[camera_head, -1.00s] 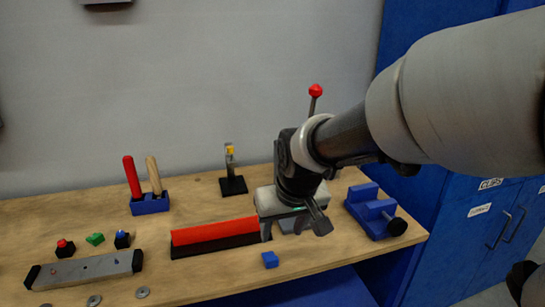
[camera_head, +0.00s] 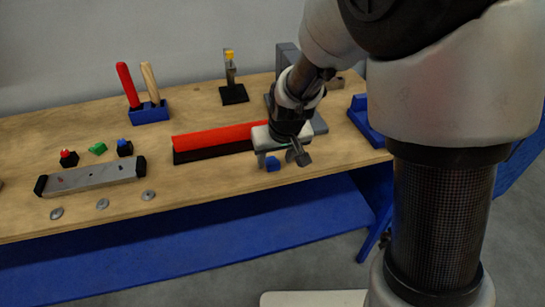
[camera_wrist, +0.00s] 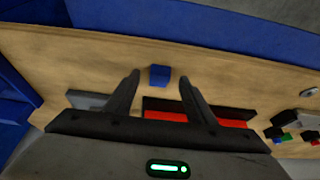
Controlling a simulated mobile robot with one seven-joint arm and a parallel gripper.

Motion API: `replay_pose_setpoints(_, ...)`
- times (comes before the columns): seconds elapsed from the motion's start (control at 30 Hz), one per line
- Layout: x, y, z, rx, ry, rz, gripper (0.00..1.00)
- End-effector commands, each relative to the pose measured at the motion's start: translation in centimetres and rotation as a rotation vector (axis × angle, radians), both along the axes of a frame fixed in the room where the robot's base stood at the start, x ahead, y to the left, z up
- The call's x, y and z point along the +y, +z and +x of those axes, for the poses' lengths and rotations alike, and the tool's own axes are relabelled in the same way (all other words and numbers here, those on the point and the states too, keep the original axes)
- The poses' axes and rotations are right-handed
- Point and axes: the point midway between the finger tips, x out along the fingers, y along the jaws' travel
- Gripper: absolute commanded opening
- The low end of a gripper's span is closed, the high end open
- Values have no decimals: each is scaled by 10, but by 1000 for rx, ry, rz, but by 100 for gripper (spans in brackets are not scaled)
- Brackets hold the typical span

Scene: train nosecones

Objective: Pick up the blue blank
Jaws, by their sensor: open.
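The blue blank (camera_head: 272,164) is a small blue block on the wooden bench top, near its front edge, just right of the red bar's end. In the wrist view the blue blank (camera_wrist: 159,75) lies a little beyond the fingertips, about midway between them. My gripper (camera_head: 279,160) is open and empty, its two fingers pointing down on either side of the blank in the head view. The wrist view shows my gripper (camera_wrist: 160,78) with its fingers spread. I cannot tell the exact height of the fingertips over the bench.
A red bar (camera_head: 215,138) on a black base lies left of my gripper. A blue tool holder (camera_head: 150,112), a black-based stand (camera_head: 233,94) and a blue vise-like block (camera_head: 366,121) stand around. A grey fixture (camera_head: 93,176) and several washers lie at left. The bench front is clear.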

Motion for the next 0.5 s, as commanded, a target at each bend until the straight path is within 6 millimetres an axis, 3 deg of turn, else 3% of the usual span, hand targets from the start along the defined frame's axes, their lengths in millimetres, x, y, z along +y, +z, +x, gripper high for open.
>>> replay_pose_setpoints(0.03, 0, -10, 2, 3, -2, 0, 50)
replay_pose_setpoints(0.17, 1, -21, 8, 1, -1, -1, 50)
replay_pose_setpoints(0.43, 2, -23, 9, 0, -1, 0, 50)
replay_pose_setpoints(0.5, 3, -23, 9, 0, -1, 0, 40)
